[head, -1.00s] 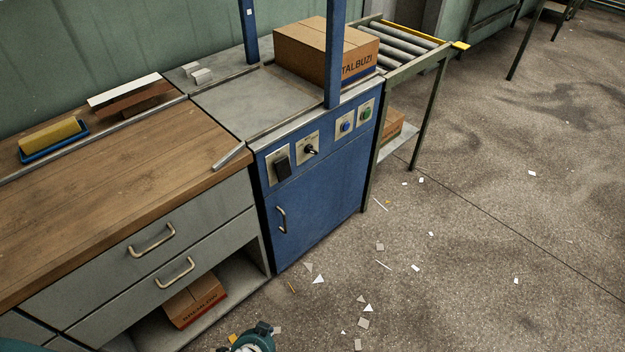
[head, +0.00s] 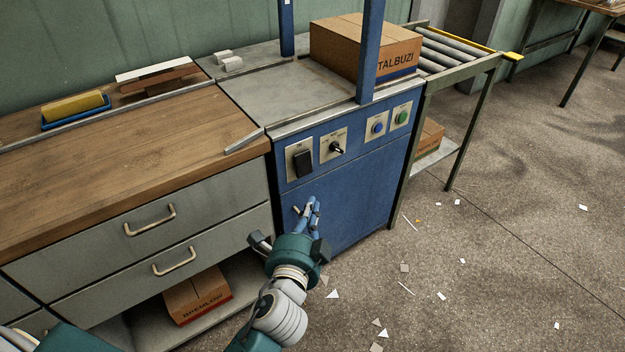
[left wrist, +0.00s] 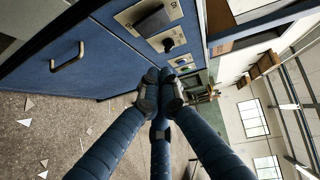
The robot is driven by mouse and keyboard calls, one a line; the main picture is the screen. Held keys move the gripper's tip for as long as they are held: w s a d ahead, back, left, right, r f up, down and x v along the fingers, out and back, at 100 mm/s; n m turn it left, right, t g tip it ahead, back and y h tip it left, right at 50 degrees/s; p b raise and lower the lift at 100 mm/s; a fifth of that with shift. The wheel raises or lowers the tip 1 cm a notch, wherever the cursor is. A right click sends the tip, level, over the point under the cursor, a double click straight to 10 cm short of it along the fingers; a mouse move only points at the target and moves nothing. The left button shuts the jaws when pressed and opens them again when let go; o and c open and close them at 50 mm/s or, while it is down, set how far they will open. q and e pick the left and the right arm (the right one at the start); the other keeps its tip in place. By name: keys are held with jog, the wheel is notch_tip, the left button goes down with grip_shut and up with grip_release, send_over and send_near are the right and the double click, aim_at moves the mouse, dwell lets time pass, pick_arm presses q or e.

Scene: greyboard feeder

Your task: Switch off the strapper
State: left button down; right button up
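The strapper (head: 340,200) is a blue cabinet with a grey top and blue posts. Its front panel carries a black rocker switch (head: 303,163), a black rotary knob (head: 337,148), a blue button (head: 378,127) and a green button (head: 402,118). The rocker switch (left wrist: 152,20) and knob (left wrist: 174,42) also show in the left wrist view, ahead of the fingers. My left gripper (head: 312,204) is in front of the cabinet door, below the switch and touching no control. Its fingertips (left wrist: 160,92) are together and empty. My right gripper is not in view.
A cardboard box (head: 365,50) sits on the strapper's top. A roller conveyor (head: 455,50) adjoins on the right, a wooden-topped drawer bench (head: 130,140) on the left. The door handle (left wrist: 68,57) protrudes near my gripper. The floor to the right is open, with paper scraps.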

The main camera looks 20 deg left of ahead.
pick_arm(q)
send_near(310, 167)
jog(key=w+d, duration=0.3)
jog(key=w, duration=0.1)
jog(key=shift+w+a+f+b, duration=0.25)
jog(key=shift+w+a, duration=0.2)
jog(key=shift+a, duration=0.3)
jog(key=shift+w+a+f+b, duration=0.25)
jog(key=shift+w+a, duration=0.15)
jog(key=shift+a, duration=0.35)
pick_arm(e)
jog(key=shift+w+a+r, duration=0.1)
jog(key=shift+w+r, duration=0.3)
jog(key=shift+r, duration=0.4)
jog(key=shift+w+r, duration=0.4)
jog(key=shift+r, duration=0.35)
pick_arm(q)
jog(key=b, duration=0.2)
jog(key=m+t+b, duration=0.1)
jog(key=shift+w+a+f+b, duration=0.25)
jog(key=shift+a+b, duration=0.1)
jog(key=shift+b, duration=0.05)
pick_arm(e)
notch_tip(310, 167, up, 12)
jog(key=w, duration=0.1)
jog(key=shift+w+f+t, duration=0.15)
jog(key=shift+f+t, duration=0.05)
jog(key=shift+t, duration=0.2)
